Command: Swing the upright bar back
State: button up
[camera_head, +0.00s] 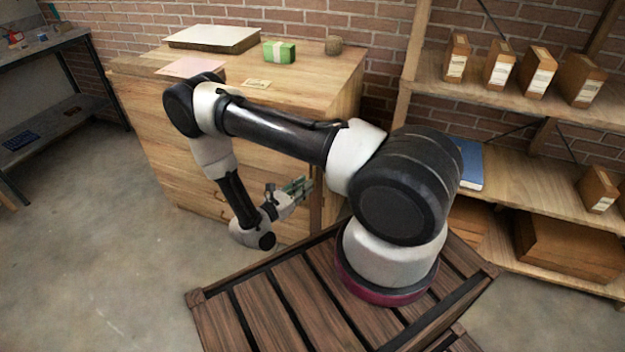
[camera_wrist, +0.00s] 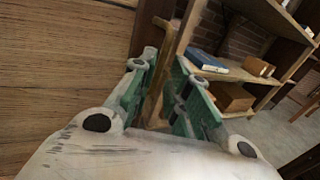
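An upright wooden-brown bar (camera_head: 317,207) stands at the right end of the wooden cabinet in the head view, partly hidden by my arm. In the wrist view a tan bar (camera_wrist: 157,88) runs up between the two green fingers of my gripper (camera_wrist: 170,72). The fingers are spread apart, one on each side of it. I cannot tell whether either finger touches it. In the head view my gripper (camera_head: 299,186) is low in front of the cabinet's side, pointing right toward the bar.
The wooden cabinet (camera_head: 165,150) carries a white board, a green box (camera_head: 279,52) and a small round pot. A shelf unit (camera_head: 540,195) with several boxes and a blue book (camera_head: 467,163) stands at the right. A workbench (camera_head: 40,50) is at the far left. Floor (camera_head: 90,250) is clear at left.

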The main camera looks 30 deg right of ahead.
aim_at(314, 186)
jog(key=shift+x, duration=2.7)
grip_shut()
jog(key=shift+w+a+m+g+h, duration=0.1)
jog(key=shift+w+m+g+h, duration=0.2)
jog(key=shift+m+g, duration=0.55)
jog(key=shift+w+a+m+g+h, duration=0.1)
jog(key=shift+w+m+g, duration=0.3)
jog(key=shift+g, duration=0.85)
grip_release()
